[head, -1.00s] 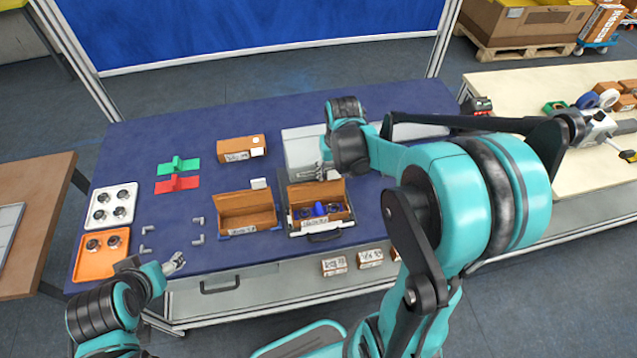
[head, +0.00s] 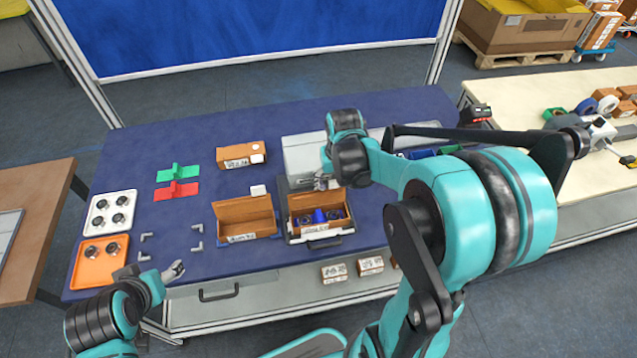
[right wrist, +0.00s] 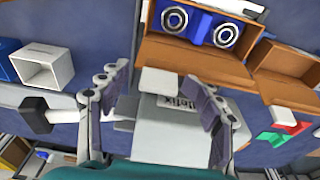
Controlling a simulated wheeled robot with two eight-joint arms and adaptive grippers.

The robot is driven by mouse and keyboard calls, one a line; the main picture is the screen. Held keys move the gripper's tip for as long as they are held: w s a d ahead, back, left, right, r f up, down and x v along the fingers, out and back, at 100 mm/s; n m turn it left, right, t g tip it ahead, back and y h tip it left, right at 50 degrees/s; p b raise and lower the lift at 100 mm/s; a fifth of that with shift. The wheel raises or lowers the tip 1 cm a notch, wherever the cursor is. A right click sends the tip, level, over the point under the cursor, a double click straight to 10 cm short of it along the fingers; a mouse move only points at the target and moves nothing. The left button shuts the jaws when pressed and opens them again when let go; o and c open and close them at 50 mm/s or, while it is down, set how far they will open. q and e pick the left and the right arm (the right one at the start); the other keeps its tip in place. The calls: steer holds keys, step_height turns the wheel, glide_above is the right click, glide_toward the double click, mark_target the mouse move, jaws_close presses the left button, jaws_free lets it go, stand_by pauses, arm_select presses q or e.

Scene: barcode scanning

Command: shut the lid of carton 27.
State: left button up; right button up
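An open carton (head: 332,199) holding blue parts (head: 320,216) stands on a grey case at the middle of the table; its back flap stands up. To its left is an open carton (head: 244,208) that looks empty. The numbers on the labels are too small to read, so I cannot tell which is carton 27. My right gripper (head: 322,181) is at the back edge of the filled carton. In the right wrist view its two fingers (right wrist: 160,105) are spread with nothing gripped, and the filled carton (right wrist: 190,57) lies beyond them. My left gripper (head: 173,272) hovers at the front left edge.
A shut carton (head: 240,154) lies at the back. Green (head: 178,172) and red (head: 176,190) pieces, a white tray (head: 112,213) and an orange tray (head: 98,262) are at left. My right arm crosses the right side.

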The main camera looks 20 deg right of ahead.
steer(key=shift+s+a+r, duration=0.1)
steer(key=shift+s+a, duration=0.05)
steer(key=shift+s, duration=0.65)
steer(key=shift+c, duration=0.3)
steer(key=shift+s+a+f, duration=0.15)
steer(key=shift+s, duration=0.5)
steer(key=shift+s+a+f, duration=0.15)
steer(key=shift+s, duration=0.45)
steer(key=shift+c, duration=1.3)
steer(key=shift+o, duration=1.2)
step_height(320, 180, up, 6)
steer(key=s+p, duration=0.3)
steer(key=p, duration=0.2)
steer(key=shift+a+p, duration=0.35)
steer(key=shift+p, duration=0.05)
steer(key=shift+w, duration=0.1)
steer(key=s+a+f+n+t+b, duration=0.2)
steer(key=s+a+t+b, duration=0.2)
steer(key=a+b, duration=0.5)
steer(key=t+b, duration=0.1)
steer(key=b, duration=0.1)
steer(key=shift+s+f+n+b, duration=0.2)
steer(key=shift+f+n+b, duration=0.1)
steer(key=shift+n+b, duration=0.1)
